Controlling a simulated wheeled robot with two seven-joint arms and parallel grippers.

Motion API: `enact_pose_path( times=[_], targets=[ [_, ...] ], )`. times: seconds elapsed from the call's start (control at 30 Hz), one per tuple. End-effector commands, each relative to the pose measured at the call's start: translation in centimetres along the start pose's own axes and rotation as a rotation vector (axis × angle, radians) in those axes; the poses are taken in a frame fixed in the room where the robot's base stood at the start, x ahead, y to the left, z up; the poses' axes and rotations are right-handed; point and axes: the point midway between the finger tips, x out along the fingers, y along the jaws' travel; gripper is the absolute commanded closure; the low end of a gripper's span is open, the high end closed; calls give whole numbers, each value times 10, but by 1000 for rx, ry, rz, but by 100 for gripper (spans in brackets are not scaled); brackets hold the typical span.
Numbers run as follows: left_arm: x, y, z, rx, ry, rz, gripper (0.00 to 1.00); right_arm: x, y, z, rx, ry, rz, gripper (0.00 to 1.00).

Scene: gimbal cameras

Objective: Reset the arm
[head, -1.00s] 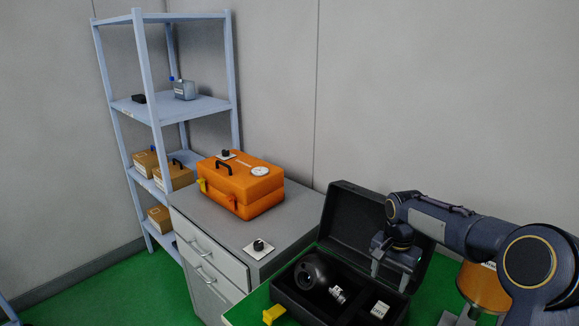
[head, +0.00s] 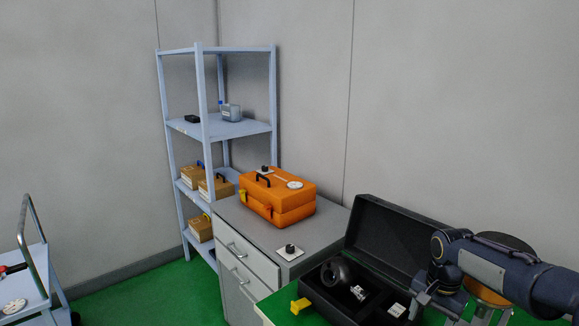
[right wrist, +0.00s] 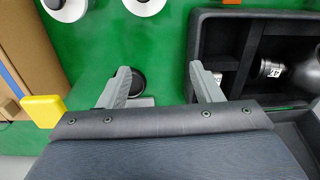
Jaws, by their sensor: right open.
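My right arm (head: 510,272) comes in from the right in the head view. Its gripper (head: 432,306) is low over the right end of the open black case. In the right wrist view my right gripper (right wrist: 162,86) has its two fingers wide apart with nothing held between them. A small dark round thing (right wrist: 137,83) shows beyond the left finger, over the green surface. My left gripper is not in view.
The open black case (head: 400,235) holds a dark round device (head: 335,274) on the green bench. An orange case (head: 290,208) sits on a grey cabinet (head: 325,227). A shelf rack (head: 200,90) stands behind, a trolley (head: 38,285) at left. Green floor lies between.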

Motion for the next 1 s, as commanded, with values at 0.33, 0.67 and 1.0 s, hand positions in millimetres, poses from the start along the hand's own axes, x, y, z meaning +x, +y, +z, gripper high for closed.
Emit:
enact_pose_path(
  times=[0.33,0.67,1.0],
  targets=[
    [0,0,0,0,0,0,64,-44,26,49,-143,38,-91,41],
    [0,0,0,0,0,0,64,-80,83,159,-399,133,-285,41],
    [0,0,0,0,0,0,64,-55,119,259,-618,259,-486,41]
  ],
)
